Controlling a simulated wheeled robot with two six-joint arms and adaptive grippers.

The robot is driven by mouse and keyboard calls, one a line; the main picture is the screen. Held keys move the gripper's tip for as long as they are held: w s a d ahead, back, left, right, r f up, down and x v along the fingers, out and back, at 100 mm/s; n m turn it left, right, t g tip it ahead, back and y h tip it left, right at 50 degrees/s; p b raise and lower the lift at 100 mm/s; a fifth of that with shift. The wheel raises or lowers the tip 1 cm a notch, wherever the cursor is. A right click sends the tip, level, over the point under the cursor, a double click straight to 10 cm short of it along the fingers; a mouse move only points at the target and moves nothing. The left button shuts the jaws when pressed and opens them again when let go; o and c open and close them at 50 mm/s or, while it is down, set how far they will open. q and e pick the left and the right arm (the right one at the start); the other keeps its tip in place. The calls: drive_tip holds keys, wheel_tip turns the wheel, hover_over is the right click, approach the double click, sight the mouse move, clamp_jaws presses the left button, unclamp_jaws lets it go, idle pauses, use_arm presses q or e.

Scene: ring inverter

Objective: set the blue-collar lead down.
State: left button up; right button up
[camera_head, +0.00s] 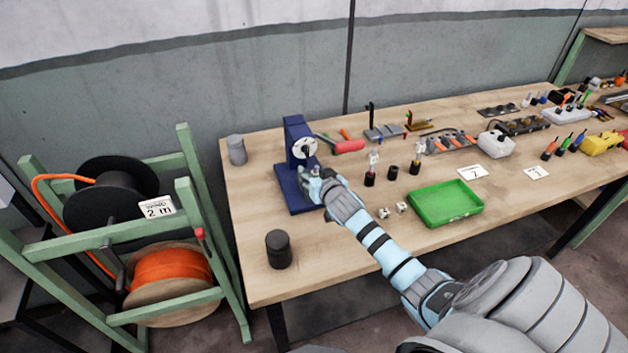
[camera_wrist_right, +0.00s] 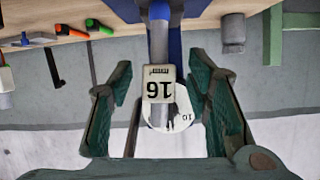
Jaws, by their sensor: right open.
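My right gripper (camera_head: 312,178) is at the front of the blue press (camera_head: 295,137) on the bench. A white dial (camera_wrist_right: 183,112) shows behind that block. My left gripper is not in view.
A red-handled lever (camera_head: 347,146) sticks out right of the press. A green tray (camera_head: 446,204), dark cups (camera_head: 279,249) and a grey canister (camera_head: 236,150) stand on the bench (camera_head: 330,257). A reel rack (camera_head: 188,210) stands left. The bench's front left is mostly clear.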

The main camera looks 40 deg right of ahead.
clamp_jaws()
drive_tip(key=shift+r, duration=0.1)
